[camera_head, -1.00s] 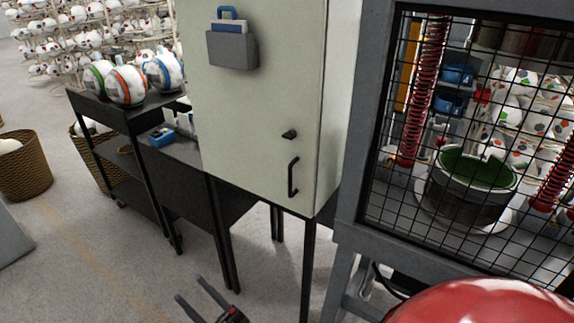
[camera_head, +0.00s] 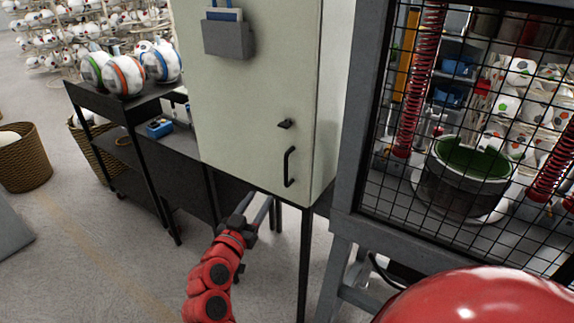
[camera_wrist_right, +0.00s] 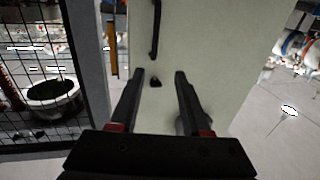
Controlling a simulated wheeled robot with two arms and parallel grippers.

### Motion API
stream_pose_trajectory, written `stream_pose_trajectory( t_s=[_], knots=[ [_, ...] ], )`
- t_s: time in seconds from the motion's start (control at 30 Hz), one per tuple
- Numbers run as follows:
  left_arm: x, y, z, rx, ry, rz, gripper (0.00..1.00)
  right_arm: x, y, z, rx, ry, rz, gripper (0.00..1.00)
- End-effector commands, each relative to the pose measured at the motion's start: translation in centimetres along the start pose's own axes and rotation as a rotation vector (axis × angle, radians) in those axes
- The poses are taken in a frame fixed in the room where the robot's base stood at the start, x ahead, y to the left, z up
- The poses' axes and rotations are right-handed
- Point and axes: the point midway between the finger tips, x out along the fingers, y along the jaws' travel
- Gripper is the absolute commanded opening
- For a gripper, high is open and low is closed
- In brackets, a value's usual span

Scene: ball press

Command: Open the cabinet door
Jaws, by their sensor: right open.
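The pale green cabinet door (camera_head: 245,110) is shut and has a black vertical handle (camera_head: 289,167) near its lower right edge. A small dark latch knob (camera_head: 285,124) sits above the handle. My right gripper (camera_head: 262,206) is open and empty, below and left of the handle and apart from it. In the right wrist view, the handle (camera_wrist_right: 154,30) lies beyond the open fingers (camera_wrist_right: 160,76), and the knob (camera_wrist_right: 155,81) shows between them. My left gripper is not in view.
A caged press (camera_head: 345,150) with wire mesh stands just right of the cabinet. Black tables (camera_head: 125,100) with balls (camera_head: 124,79) stand to the left. A wicker basket (camera_head: 22,160) is at far left. The floor (camera_head: 90,250) in front is clear.

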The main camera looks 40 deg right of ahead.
Motion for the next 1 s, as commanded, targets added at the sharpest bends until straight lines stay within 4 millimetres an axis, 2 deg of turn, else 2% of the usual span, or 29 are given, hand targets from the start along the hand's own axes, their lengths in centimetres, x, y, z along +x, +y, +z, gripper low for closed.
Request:
stream_pose_trajectory(
  t_s=[0.13, 0.23, 0.7, 0.8, 1.0],
  knots=[
    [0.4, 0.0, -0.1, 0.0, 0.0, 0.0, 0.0, 0.7, 1.0, -0.2, 0.017, -0.013, 0.038, 0.47],
    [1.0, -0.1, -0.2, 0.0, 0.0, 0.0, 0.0, 2.1, 1.0, -0.3, 0.015, -0.011, 0.037, 0.47],
    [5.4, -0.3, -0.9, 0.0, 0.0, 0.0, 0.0, 13.0, 1.3, -0.4, 0.01, -0.011, 0.034, 0.47],
    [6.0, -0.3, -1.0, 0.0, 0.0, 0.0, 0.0, 14.9, 1.3, -0.3, 0.013, -0.011, 0.032, 0.47],
    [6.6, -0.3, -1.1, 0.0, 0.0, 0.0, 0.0, 16.9, 1.2, -0.1, 0.015, -0.01, 0.03, 0.47]
  ],
)
